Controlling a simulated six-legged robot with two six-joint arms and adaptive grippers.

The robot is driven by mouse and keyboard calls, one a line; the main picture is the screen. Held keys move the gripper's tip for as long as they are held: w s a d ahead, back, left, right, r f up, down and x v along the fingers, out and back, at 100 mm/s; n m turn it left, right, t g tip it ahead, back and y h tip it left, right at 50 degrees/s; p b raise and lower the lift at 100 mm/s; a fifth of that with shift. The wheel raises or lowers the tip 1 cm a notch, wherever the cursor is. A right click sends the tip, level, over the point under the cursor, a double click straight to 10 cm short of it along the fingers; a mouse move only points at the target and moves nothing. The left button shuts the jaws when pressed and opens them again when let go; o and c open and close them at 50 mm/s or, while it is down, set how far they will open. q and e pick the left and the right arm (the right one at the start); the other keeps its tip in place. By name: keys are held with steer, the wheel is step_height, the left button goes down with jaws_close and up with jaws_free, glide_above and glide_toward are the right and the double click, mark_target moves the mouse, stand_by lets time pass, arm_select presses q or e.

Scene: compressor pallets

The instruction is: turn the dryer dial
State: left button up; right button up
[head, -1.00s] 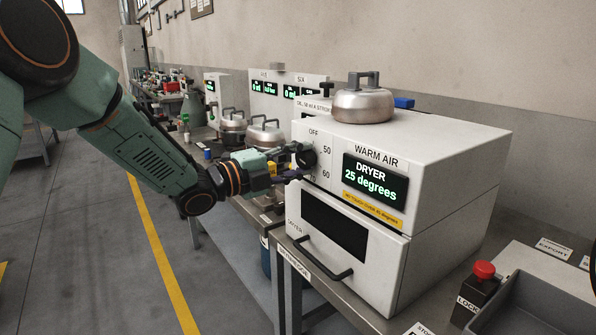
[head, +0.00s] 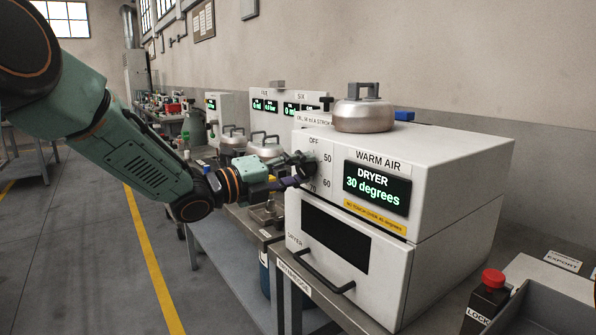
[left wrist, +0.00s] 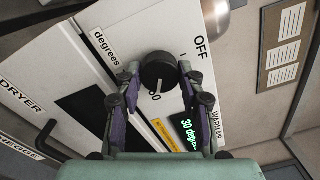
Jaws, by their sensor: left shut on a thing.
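The dryer (head: 450,170) is a white box on the bench in the head view. Its display (head: 377,187) reads "DRYER 30 degrees". The dial is a black round knob on the front panel; in the left wrist view the dial (left wrist: 158,74) sits between my fingers and shows a white pointer mark. My left gripper (head: 298,168) reaches the panel from the left, and in the left wrist view the left gripper (left wrist: 158,82) is shut on the dial, a finger on each side. In the head view the gripper mostly hides the dial. My right gripper is not in view.
A metal pot-like weight (head: 363,112) stands on the dryer. Two similar ones (head: 265,146) stand behind my gripper on the bench. The oven handle (head: 322,268) sticks out below. A red button on a black box (head: 490,287) and a grey tray (head: 560,305) are at right.

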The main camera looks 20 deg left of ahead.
arm_select(q)
steer(key=o, duration=1.2)
steer(key=shift+v, duration=6)
